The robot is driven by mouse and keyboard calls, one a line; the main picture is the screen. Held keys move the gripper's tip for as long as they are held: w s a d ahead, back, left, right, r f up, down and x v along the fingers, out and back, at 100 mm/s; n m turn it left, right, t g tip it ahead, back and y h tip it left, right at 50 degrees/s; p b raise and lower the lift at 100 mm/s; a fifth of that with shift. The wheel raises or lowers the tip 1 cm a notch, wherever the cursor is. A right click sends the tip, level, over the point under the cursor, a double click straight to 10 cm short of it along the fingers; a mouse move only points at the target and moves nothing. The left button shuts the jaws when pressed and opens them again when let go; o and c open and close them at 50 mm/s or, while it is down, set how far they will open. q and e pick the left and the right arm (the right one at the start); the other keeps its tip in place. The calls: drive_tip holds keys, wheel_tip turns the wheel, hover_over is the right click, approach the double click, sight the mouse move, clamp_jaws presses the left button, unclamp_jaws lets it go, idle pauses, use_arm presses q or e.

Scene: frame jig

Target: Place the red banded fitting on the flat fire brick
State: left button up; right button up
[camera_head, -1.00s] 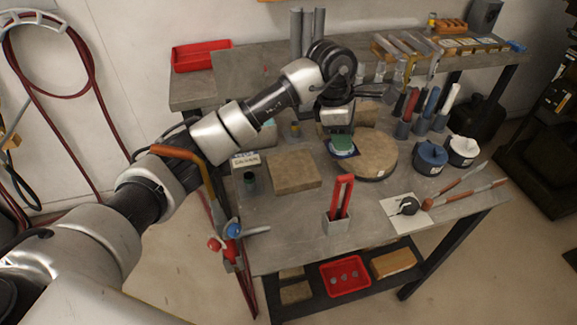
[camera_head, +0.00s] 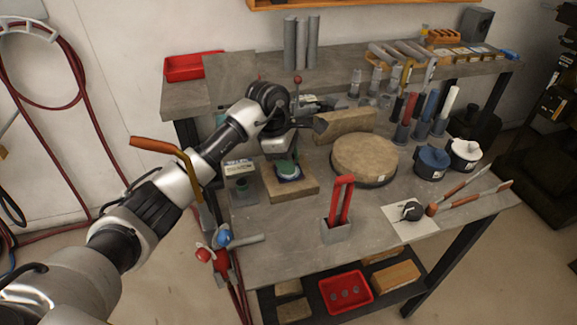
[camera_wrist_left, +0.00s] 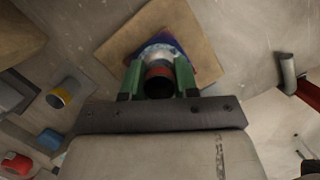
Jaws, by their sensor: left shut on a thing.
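My left gripper (camera_head: 288,165) is over the flat fire brick (camera_head: 302,194), pointing down. In the left wrist view its green fingers (camera_wrist_left: 160,80) are shut on the red banded fitting (camera_wrist_left: 158,72), a dark, hollow cylinder with a red band. A blue and white piece (camera_wrist_left: 163,45) shows just beyond the fitting, above the tan brick (camera_wrist_left: 201,45). In the head view the fitting is mostly hidden by the gripper. I cannot tell whether its lower end touches the brick. My right gripper is not in view.
A red-armed holder (camera_head: 338,222) stands in front. A yellow-banded fitting (camera_wrist_left: 61,96) is at the left of the wrist view.

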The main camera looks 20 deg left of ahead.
sight(275, 168)
use_arm(q)
drive_tip(key=shift+f, duration=0.1)
drive_tip(key=shift+f, duration=0.1)
drive_tip(key=o, duration=1)
drive_tip(key=b+v, duration=0.1)
drive_tip(key=v, duration=1.1)
